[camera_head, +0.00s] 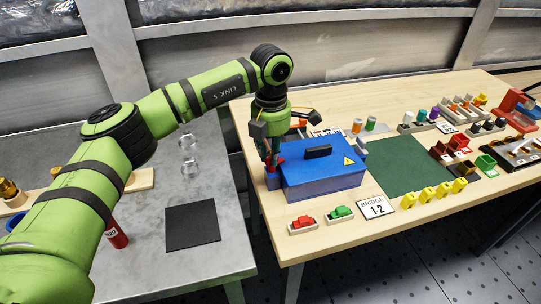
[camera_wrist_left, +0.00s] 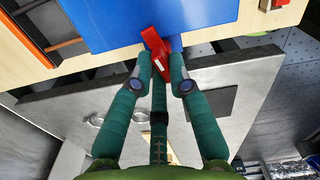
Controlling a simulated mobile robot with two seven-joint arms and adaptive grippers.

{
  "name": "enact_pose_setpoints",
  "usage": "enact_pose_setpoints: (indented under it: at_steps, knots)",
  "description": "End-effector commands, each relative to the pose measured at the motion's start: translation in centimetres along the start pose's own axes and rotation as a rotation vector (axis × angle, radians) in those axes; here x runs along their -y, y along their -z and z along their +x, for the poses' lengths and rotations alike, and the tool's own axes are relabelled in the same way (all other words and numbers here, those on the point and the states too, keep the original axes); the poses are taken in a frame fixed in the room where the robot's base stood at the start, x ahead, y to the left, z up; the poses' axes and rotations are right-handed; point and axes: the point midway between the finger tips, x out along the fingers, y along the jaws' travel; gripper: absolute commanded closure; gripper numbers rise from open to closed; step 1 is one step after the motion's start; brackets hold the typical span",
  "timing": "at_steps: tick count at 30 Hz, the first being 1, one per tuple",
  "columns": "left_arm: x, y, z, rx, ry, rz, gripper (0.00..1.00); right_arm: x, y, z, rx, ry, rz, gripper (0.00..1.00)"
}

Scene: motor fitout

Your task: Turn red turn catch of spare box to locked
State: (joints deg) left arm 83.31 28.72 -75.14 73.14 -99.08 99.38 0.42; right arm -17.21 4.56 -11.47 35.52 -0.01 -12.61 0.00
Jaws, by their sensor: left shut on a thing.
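The spare box is a blue box (camera_head: 322,182) with a black handle and a yellow warning label, standing on the wooden table's left part. Its blue surface also shows in the left wrist view (camera_wrist_left: 110,22). The red turn catch (camera_wrist_left: 155,47) is at the box's left edge, a red piece standing slightly slanted in the wrist view. My left gripper (camera_head: 271,162) reaches down at that edge. In the wrist view its fingers (camera_wrist_left: 160,62) are closed on the catch's near end. The fingers partly hide the catch in the head view. My right gripper is not in view.
A grey table (camera_head: 205,259) with a black mat (camera_head: 192,225) stands to the left.

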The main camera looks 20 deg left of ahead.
Motion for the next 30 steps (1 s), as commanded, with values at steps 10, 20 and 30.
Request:
enact_pose_setpoints:
  at_steps: [10,20,30]
  knots:
    - [-0.06,-0.14,-0.13,0.003,-0.002,0.184,1.0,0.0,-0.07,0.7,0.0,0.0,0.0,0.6]
    - [-0.06,-0.17,-0.21,0.004,-0.003,0.235,1.0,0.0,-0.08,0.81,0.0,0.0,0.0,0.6]
    - [-0.07,-0.18,-0.23,0.005,-0.003,0.235,0.78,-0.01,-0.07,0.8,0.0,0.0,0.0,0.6]
